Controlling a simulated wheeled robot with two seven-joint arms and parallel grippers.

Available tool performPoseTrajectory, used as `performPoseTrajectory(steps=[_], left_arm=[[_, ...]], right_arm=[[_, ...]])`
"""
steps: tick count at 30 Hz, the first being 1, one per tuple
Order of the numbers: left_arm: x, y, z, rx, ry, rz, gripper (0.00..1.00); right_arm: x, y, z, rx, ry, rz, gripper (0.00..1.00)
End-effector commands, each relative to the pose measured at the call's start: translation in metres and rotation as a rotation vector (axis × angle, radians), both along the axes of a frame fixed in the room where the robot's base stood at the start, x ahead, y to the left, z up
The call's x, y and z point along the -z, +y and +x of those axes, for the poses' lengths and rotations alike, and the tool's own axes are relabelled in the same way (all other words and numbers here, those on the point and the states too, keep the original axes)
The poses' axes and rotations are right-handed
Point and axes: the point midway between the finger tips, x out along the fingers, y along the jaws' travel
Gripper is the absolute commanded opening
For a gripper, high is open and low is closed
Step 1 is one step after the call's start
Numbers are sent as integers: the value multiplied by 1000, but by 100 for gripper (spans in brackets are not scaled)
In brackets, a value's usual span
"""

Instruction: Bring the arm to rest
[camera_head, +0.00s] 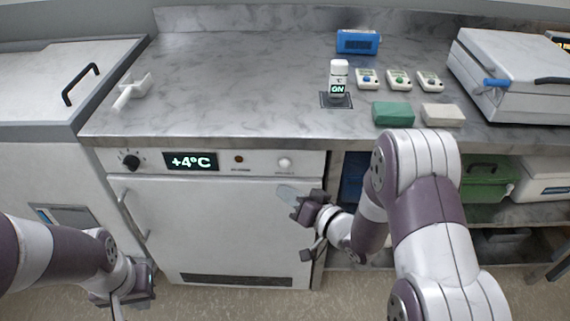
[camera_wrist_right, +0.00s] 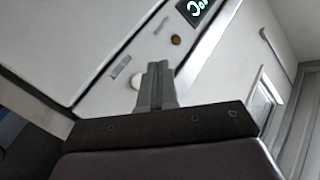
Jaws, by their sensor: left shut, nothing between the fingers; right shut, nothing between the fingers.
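My right arm reaches in from the right in the head view. Its gripper (camera_head: 286,193) is in front of the right part of the white fridge door (camera_head: 225,230), below the counter edge. In the right wrist view the two grey fingers (camera_wrist_right: 158,70) are together with nothing between them, and the fridge's control panel shows behind them. My left gripper (camera_head: 140,290) is low at the lower left, in front of the cabinets. It is shut and empty, partly hidden by its own wrist.
The fridge has a display (camera_head: 190,161) reading +4°C and a handle (camera_head: 133,214) at left. Shelves with bins are at right.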

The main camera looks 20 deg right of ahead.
Motion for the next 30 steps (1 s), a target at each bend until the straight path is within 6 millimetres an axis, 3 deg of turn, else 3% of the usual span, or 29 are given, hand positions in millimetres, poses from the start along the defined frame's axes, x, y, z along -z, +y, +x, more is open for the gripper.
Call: performPoseTrajectory(steps=[11,14,16,19,22,26,28,30], left_arm=[[0,0,0,0,0,0,0],[0,0,0,0,0,0,0],[0,0,0,0,0,0,0],[0,0,0,0,0,0,0],[0,0,0,0,0,0,0],[0,0,0,0,0,0,0],[0,0,0,0,0,0,0],[0,0,0,0,0,0,0]], right_arm=[[0,0,0,-1,-4,-9,0],[26,-8,-3,15,73,-136,0],[62,-28,-15,57,230,-304,0],[91,-65,-45,101,508,-563,0],[92,-84,-86,85,763,-720,0],[71,-81,-143,7,1026,-795,0],[52,-69,-171,-50,1133,-793,0],[30,-52,-183,-78,1163,-770,0]])
